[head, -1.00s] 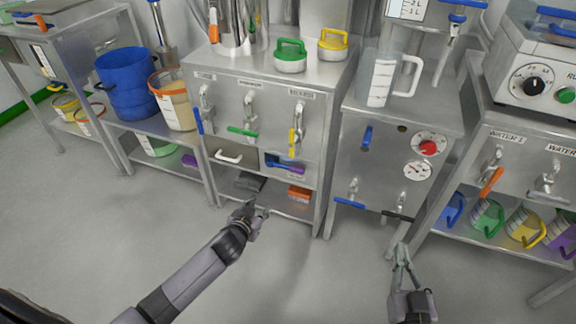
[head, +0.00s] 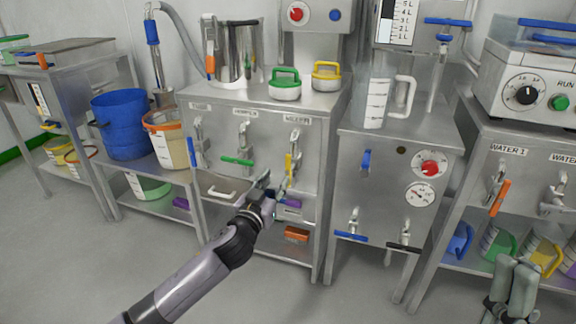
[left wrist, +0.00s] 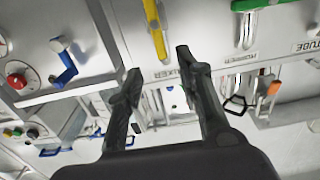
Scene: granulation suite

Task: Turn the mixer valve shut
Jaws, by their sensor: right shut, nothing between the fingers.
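The mixer valve (head: 294,142) is the rightmost of three taps on the steel cabinet's front, under the MIXER label. Its yellow lever (head: 289,166) hangs down, nearly vertical. In the left wrist view the yellow lever (left wrist: 156,32) shows at the top, above the label, in an upside-down picture. My left gripper (head: 278,184) is just below the lever in the head view. Its two fingers (left wrist: 158,75) are apart with nothing held between them; whether they touch the lever cannot be told. My right gripper (head: 513,266) is shut and empty at the lower right.
The neighbouring tap's green lever (head: 237,161) lies horizontal to the left, beside a blue lever (head: 193,152). A cabinet with a red knob (head: 430,168) and blue and black levers stands right. An orange box (head: 297,234) lies on the shelf below. The front floor is clear.

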